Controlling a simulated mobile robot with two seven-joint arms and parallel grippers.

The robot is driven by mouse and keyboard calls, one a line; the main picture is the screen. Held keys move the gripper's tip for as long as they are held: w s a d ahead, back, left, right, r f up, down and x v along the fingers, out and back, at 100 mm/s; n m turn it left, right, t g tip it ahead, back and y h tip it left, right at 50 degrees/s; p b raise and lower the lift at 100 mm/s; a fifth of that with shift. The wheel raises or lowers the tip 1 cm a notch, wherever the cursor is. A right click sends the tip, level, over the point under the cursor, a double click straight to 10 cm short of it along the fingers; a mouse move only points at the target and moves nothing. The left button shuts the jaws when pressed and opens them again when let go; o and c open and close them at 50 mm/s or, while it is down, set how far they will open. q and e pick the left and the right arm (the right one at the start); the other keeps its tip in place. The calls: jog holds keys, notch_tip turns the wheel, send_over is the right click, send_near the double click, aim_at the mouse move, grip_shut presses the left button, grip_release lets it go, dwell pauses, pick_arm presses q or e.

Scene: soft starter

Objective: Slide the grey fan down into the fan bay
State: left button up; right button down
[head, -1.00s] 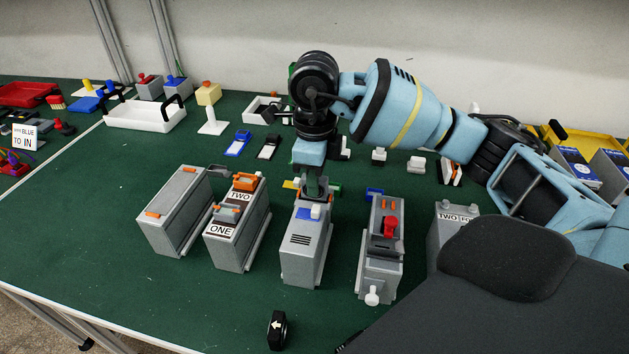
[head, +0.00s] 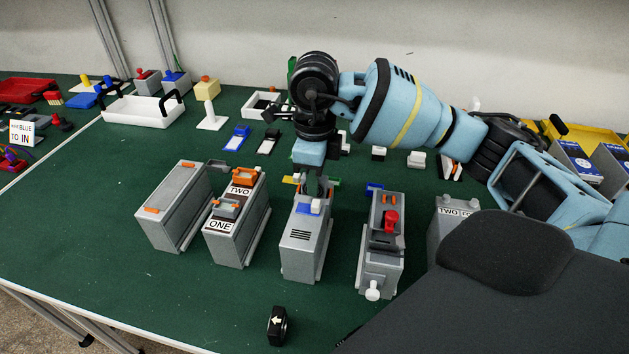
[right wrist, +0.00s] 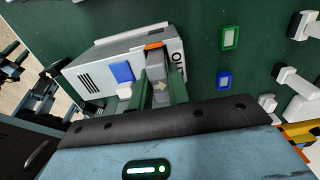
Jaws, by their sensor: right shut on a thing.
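A grey soft starter box (head: 300,250) stands upright on the green table in the head view, with a blue patch, a white button and vent slots. It also shows in the right wrist view (right wrist: 105,70). My right gripper (head: 314,188) points down at the box's far end. In the right wrist view, my right gripper (right wrist: 162,92) is shut on the grey fan (right wrist: 158,72), which bears a pale arrow. The fan is at the box's end beside an orange tab (right wrist: 153,46). The fingers hide the fan bay, so how deep the fan sits cannot be told. My left gripper is not in view.
A grey box labelled ONE and TWO (head: 229,228) stands left of the starter, and one with a red knob (head: 383,250) stands right. A black block with a white arrow (head: 277,326) lies in front. The front left table is clear.

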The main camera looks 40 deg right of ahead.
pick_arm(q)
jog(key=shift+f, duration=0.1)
pick_arm(e)
jog(key=shift+f, duration=0.1)
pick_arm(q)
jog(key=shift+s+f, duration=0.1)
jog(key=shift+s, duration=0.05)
pick_arm(e)
jog(key=shift+f, duration=0.15)
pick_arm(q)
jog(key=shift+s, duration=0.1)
pick_arm(e)
jog(key=shift+f, duration=0.1)
jog(key=c, duration=1.3)
grip_release()
jog(key=shift+f, duration=0.1)
jog(key=shift+o, duration=0.2)
jog(key=shift+s, duration=0.1)
jog(key=shift+o, duration=1.2)
jog(key=shift+f, duration=0.1)
jog(key=shift+a, duration=0.1)
jog(key=shift+c, duration=0.3)
